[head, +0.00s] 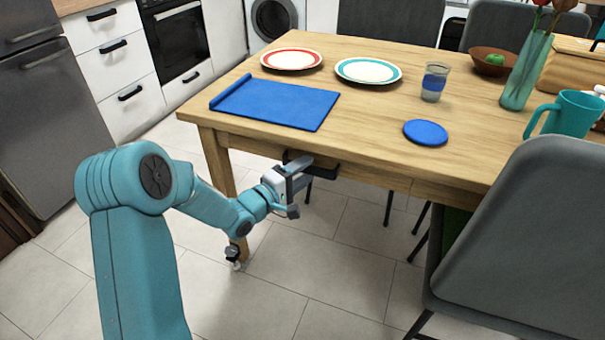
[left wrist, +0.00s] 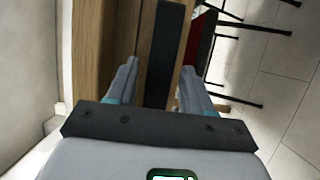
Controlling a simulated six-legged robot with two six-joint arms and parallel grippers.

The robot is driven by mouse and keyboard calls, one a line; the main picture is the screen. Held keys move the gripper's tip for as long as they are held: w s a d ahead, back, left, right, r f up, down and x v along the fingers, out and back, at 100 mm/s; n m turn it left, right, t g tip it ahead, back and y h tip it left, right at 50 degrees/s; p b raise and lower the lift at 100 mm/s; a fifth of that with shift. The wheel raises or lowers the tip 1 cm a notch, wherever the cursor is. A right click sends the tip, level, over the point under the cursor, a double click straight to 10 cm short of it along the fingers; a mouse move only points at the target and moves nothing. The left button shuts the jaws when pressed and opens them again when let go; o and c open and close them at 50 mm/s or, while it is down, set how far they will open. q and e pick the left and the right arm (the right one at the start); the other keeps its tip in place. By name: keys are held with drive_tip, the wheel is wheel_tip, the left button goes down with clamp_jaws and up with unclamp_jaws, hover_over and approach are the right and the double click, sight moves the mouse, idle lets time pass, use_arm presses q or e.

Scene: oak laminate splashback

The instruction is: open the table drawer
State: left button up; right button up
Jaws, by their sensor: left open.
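The wooden table (head: 375,108) has a dark drawer handle (head: 322,170) on its front edge, below the top. My left gripper (head: 297,184) is at that handle, partly covering it in the head view. In the left wrist view the open jaws (left wrist: 157,88) show one finger on each side of the long dark handle (left wrist: 164,50). A gap shows between the fingers and the handle, and I cannot tell whether either touches it. The drawer looks closed, though its outline is hard to make out. My right gripper is not in view.
A blue mat (head: 275,102), a red-rimmed plate (head: 291,59), a teal-rimmed plate (head: 368,71), a cup (head: 434,82) and a blue coaster (head: 425,132) are on the table. A grey chair (head: 530,240) stands at the right. The tiled floor in front is clear.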

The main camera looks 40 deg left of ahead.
use_arm(q)
drive_tip(key=shift+c, duration=0.3)
clamp_jaws()
drive_tip(key=shift+s, duration=0.1)
